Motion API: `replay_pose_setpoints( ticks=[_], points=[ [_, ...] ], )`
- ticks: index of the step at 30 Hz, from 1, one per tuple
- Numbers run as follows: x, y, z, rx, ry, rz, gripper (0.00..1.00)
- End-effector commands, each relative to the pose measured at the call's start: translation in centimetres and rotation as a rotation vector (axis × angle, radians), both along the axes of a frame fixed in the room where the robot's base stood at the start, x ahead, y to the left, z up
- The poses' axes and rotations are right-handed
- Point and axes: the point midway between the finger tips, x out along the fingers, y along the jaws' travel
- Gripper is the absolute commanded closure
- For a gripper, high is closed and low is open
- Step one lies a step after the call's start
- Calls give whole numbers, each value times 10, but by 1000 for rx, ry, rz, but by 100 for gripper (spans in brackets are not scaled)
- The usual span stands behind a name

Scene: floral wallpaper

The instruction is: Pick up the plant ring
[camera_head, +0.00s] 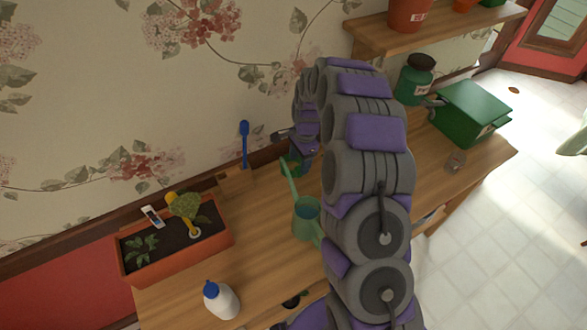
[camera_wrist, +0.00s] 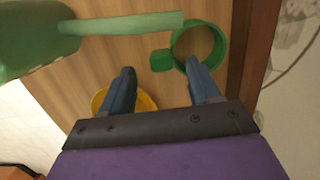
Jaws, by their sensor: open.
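A green ring with a small square tab, which looks like the plant ring (camera_wrist: 222,44), lies on the wooden table in the wrist view. Its tab sits just ahead of the gap between the fingertips. My gripper (camera_wrist: 160,70) is open and empty. Its right fingertip overlaps the lower edge of the ring in the picture; I cannot tell if they touch. In the head view my gripper (camera_head: 303,152) is low over the back of the table, and a bit of green (camera_head: 289,163), probably the ring, shows beside it. My arm hides the area to the right.
A green watering can (camera_head: 306,218) stands close by; its spout crosses above the ring in the wrist view. A yellow round object (camera_wrist: 146,101) is partly behind the fingers. A planter box (camera_head: 180,255), white bottle (camera_head: 221,302) and green box (camera_head: 472,112) are farther off.

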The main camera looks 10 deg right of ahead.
Motion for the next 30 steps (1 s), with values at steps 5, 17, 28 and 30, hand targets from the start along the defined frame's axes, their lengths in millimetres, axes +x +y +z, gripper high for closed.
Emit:
replay_pose_setpoints(
  ticks=[5, 17, 28, 30],
  points=[
    [1, -1, -29, 0, 1, 0, 38],
    [1, 0, -37, 0, 0, 0, 46],
    [1, 1, -37, 0, 0, 0, 81],
    [1, 0, -37, 0, 0, 0, 88]
  ],
)
